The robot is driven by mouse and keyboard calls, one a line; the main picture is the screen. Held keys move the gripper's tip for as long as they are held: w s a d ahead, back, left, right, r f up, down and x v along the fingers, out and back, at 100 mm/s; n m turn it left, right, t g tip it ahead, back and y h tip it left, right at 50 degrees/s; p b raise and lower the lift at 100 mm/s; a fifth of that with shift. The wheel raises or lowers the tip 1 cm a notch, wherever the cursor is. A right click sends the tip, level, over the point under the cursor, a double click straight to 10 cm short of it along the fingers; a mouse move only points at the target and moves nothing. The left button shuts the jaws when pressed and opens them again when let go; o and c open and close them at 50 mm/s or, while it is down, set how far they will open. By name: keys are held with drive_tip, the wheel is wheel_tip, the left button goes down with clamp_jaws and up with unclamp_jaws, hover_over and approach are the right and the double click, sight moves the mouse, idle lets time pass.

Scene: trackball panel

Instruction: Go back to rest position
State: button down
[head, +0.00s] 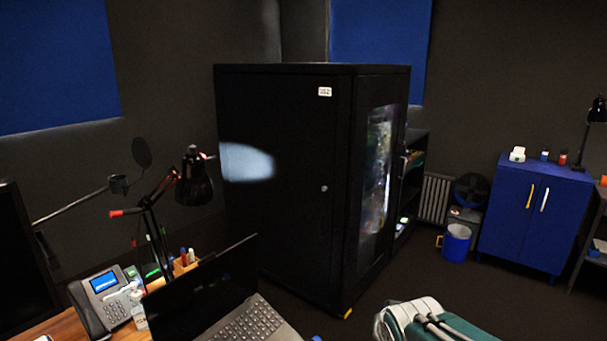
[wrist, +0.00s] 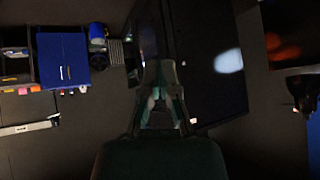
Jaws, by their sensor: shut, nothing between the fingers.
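My gripper (wrist: 160,75) shows in the middle of the wrist view, pointing away from the camera. Its two fingers are together at the tips with nothing between them. It appears free in the air, with the dark side of a tall black cabinet (wrist: 205,50) behind it. In the head view a white and teal part of my arm shows at the bottom edge, and the fingertips cannot be made out there. No trackball panel can be made out in either view.
The tall black cabinet (head: 275,190) with a glass door stands mid-room. A desk at lower left holds a laptop (head: 210,300), a phone (head: 105,300) and a lamp (head: 195,185). A blue cabinet (head: 530,220) and a blue bucket (head: 455,243) stand right. Dark floor is clear between.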

drive_tip(key=s+d+r+n+g, duration=0.1)
drive_tip(key=s+r+n+g, duration=0.1)
drive_tip(key=s, duration=1.5)
drive_tip(key=shift+r+g, duration=0.3)
drive_tip(key=shift+g, duration=0.2)
